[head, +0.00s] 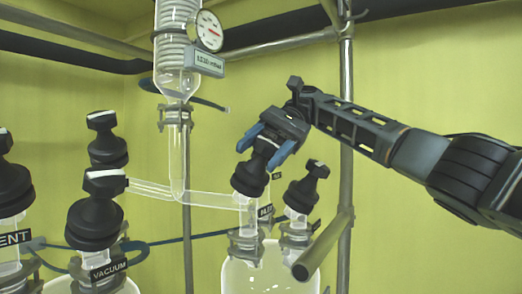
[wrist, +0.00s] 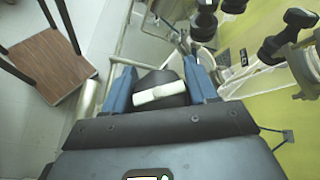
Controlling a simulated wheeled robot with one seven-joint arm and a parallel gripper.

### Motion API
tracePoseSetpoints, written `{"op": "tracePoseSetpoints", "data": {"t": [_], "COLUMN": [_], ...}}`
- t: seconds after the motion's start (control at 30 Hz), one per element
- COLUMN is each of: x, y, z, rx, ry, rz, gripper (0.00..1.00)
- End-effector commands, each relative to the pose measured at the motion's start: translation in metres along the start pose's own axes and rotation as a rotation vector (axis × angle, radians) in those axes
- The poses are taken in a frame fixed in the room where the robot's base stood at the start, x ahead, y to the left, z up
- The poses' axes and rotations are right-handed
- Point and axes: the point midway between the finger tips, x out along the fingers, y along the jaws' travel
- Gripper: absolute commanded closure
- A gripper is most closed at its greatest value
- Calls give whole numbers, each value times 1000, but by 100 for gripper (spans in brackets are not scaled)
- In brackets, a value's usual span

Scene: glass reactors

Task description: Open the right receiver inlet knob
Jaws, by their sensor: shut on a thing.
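The right receiver inlet knob (head: 251,173) is black and sits on a glass neck above the right receiver (head: 268,275), with a partly hidden label on the neck. My gripper (head: 268,146) comes from the upper right and is shut on the top of this knob, its blue fingers on either side. In the wrist view, my gripper (wrist: 164,88) has its blue fingers around the black knob (wrist: 160,84), whose white-topped handle lies slightly tilted between them. The knob's lower part is hidden in the wrist view.
Another black knob (head: 302,190) stands close at the right. The vacuum knob (head: 95,212) and further knobs are at the left. A gauge (head: 208,31) hangs on the glass column. A metal post (head: 346,110) and a short bar (head: 323,243) stand near my arm.

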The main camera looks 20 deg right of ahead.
Motion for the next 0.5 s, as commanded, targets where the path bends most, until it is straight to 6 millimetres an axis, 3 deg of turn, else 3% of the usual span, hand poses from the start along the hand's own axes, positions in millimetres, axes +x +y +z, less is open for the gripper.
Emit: {"op": "tracePoseSetpoints", "data": {"t": [0.5], "x": [0], "y": [3], "z": [1], "rx": [-72], "ry": [0], "rz": [136], "gripper": [73]}}
